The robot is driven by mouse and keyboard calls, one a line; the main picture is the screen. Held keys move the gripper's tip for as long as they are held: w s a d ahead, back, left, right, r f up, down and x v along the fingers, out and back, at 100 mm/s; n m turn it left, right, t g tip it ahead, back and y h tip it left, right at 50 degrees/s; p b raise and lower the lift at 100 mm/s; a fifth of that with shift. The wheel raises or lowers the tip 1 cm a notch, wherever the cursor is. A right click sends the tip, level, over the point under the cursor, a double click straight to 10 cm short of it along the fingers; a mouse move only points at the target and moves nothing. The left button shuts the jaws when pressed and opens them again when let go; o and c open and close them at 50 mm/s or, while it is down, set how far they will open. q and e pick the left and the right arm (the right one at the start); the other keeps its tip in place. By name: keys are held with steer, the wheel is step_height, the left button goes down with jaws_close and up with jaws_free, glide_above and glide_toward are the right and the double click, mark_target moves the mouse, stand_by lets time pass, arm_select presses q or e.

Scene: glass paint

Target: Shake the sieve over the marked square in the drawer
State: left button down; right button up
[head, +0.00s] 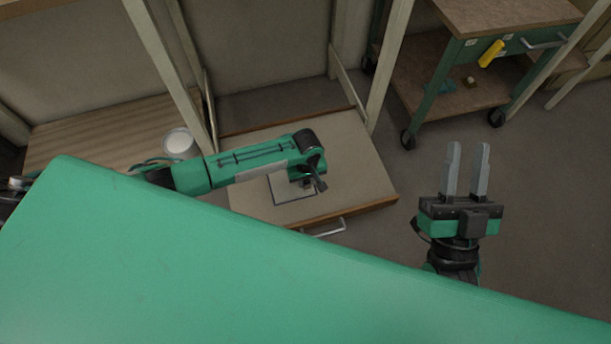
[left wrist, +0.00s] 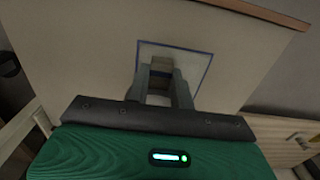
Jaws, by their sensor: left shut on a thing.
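The open drawer (head: 355,165) shows a flat pale surface in the head view and fills much of the left wrist view (left wrist: 95,55). A dark blue outlined square (head: 282,190) is marked on it; the outline also shows in the left wrist view (left wrist: 198,68). My left gripper (head: 308,187) is over the square's right part, pointing down. In the left wrist view its fingers (left wrist: 163,85) are shut on a small grey-brown piece (left wrist: 161,66), probably the sieve's handle. The rest of the sieve is hidden. My right gripper (head: 467,152) is open and empty, right of the drawer.
A white-filled bucket (head: 180,143) stands left of the drawer on a wooden board (head: 95,130). Pale posts (head: 388,65) rise behind the drawer. A wheeled green trolley (head: 437,88) with a yellow object (head: 491,53) stands at the back right. The floor around my right gripper is clear.

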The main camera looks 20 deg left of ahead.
arm_select(q)
steer(key=shift+s+d+p, duration=0.3)
steer(key=shift+s+p, duration=0.1)
steer(key=shift+s+d, duration=0.2)
steer(key=shift+s, duration=0.05)
steer(key=shift+s+d+p, duration=0.35)
steer(key=shift+s+p, duration=0.2)
steer(key=shift+p, duration=0.25)
arm_select(e)
steer(key=a+f+g, duration=0.3)
steer(key=f+g, duration=0.4)
steer(key=f, duration=0.4)
steer(key=shift+a+h, duration=0.2)
steer(key=shift+h, duration=0.2)
steer(key=shift+w, duration=0.1)
